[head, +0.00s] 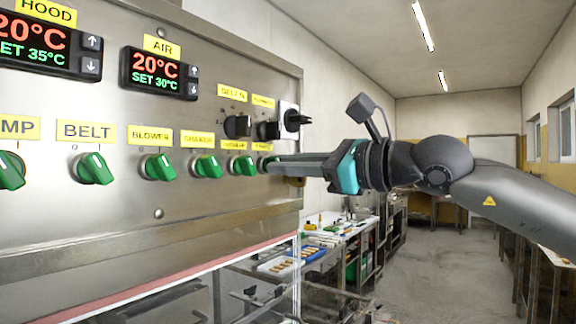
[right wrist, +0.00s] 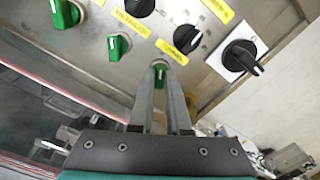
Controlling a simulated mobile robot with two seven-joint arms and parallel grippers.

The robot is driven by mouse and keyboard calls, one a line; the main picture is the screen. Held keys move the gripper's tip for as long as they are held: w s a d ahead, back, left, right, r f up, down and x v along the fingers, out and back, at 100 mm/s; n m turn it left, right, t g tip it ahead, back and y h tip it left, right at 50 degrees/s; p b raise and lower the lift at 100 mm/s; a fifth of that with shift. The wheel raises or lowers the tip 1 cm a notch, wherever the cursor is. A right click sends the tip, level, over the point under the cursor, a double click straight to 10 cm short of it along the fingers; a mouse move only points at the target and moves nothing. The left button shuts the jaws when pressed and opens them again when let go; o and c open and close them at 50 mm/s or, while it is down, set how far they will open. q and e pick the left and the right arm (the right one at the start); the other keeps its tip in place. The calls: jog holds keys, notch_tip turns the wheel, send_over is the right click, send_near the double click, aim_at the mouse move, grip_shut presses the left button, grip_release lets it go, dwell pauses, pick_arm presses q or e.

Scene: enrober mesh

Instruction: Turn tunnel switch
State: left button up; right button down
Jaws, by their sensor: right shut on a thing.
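The tunnel switch looks to be the last green knob in the lower row of the steel control panel (head: 130,235). In the head view my right gripper (head: 270,167) reaches in from the right and covers most of this knob. In the right wrist view the green knob (right wrist: 160,76) sits between the two fingertips of my right gripper (right wrist: 160,82), which are shut on it. The knob's exact turn angle is hard to tell. My left gripper is not in view.
Several green knobs, such as the belt switch (head: 93,168) and blower switch (head: 157,166), lie left in the same row. Black knobs (head: 237,126) are just above, one on a white plate (right wrist: 238,58). A worktable (head: 335,237) stands behind; the aisle (head: 435,265) is clear.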

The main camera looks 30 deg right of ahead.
dwell(0.3)
jog(key=c, duration=0.9)
grip_release()
jog(key=shift+s, duration=0.1)
jog(key=b+v, duration=0.8)
jog(key=v, duration=0.7)
jog(key=shift+d, duration=0.1)
